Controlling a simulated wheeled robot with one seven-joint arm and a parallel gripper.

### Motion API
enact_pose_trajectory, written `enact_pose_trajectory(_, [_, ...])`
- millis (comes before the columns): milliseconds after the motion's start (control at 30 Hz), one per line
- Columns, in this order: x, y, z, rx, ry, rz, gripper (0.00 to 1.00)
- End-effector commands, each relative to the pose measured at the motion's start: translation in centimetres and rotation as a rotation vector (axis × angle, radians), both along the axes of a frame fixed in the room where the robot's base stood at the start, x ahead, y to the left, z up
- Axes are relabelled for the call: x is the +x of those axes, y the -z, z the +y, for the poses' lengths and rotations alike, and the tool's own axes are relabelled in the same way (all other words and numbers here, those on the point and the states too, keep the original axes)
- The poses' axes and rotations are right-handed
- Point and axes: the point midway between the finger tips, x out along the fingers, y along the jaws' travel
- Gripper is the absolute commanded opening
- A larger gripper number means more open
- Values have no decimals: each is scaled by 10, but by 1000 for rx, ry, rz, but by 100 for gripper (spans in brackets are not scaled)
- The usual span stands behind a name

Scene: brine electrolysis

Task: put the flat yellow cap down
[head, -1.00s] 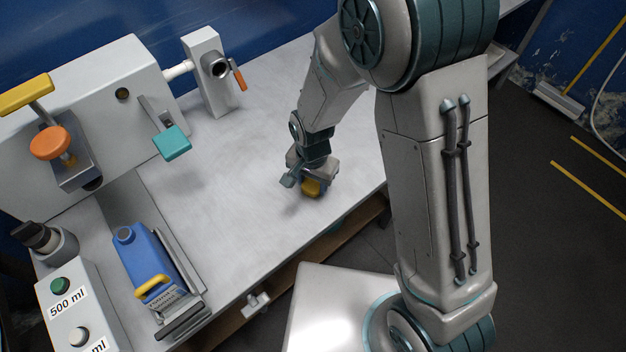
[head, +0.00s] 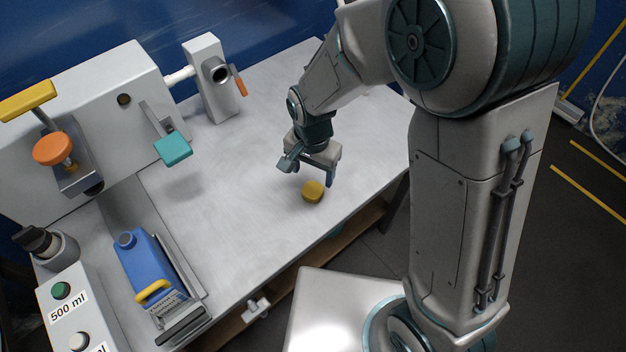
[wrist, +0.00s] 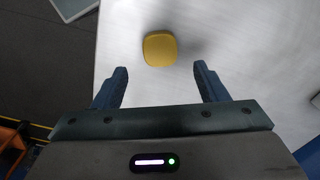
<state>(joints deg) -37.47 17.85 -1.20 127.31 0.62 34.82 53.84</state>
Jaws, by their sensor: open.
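The flat yellow cap (head: 313,191) lies on the grey table (head: 245,170), near its front edge. It also shows in the wrist view (wrist: 160,49), lying flat and clear of both fingers. My gripper (head: 309,176) is open and empty, above and just behind the cap in the head view. In the wrist view my gripper's two blue fingers (wrist: 162,78) are wide apart, with the cap ahead of the gap between their tips.
A grey machine (head: 85,95) with orange, yellow and teal handles stands at the back left. The table around the cap is clear.

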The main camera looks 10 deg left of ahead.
Motion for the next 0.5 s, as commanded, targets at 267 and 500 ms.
enact_pose_trajectory(267, [0, -43, 0, 1, 0, -3, 66])
enact_pose_trajectory(500, [0, -50, 0, 0, 0, 0, 66])
